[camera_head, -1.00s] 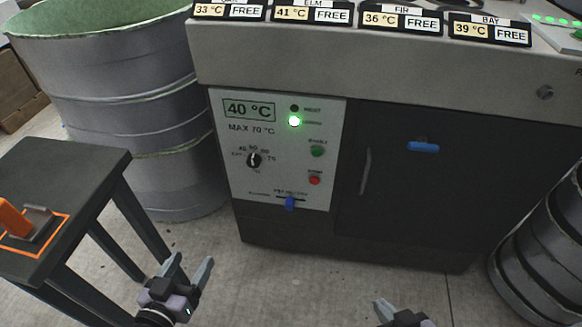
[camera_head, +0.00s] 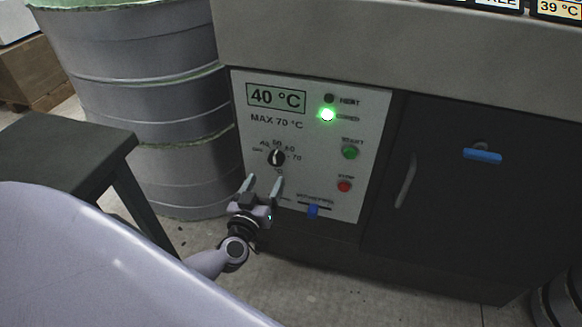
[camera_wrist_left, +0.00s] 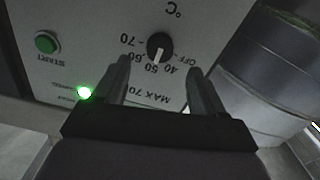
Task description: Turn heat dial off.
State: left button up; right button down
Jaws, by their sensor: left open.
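The heat dial (camera_head: 276,158) is a round black knob with a white pointer line on the white control panel (camera_head: 255,120). Its scale reads OFF, 40, 50, 60, 70, and the pointer stands near 50. The display above it reads 40 °C. My left gripper (camera_head: 262,184) is open and empty, just below the dial in the head view. In the left wrist view the dial (camera_wrist_left: 160,46) appears upside down, beyond and between the open fingers (camera_wrist_left: 160,88); the fingers look apart from it. My right gripper does not show.
A green START button (camera_head: 351,152), a red stop button (camera_head: 344,186) and a blue slider (camera_head: 313,211) share the panel. A green lamp (camera_head: 327,115) is lit. A dark door with a blue latch (camera_head: 482,156) is at right. Grey drums (camera_head: 140,70) and a dark stool (camera_head: 60,143) stand left.

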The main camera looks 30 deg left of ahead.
aim_at(275, 163)
pick_arm(q)
jog(key=b+x, duration=0.2)
jog(key=x, duration=0.4)
jog(key=shift+w, duration=0.4)
jog(key=shift+w+a, duration=0.1)
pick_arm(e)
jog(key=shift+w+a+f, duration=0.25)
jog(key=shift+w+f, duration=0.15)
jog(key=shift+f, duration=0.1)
pick_arm(q)
jog(key=c, duration=1.1)
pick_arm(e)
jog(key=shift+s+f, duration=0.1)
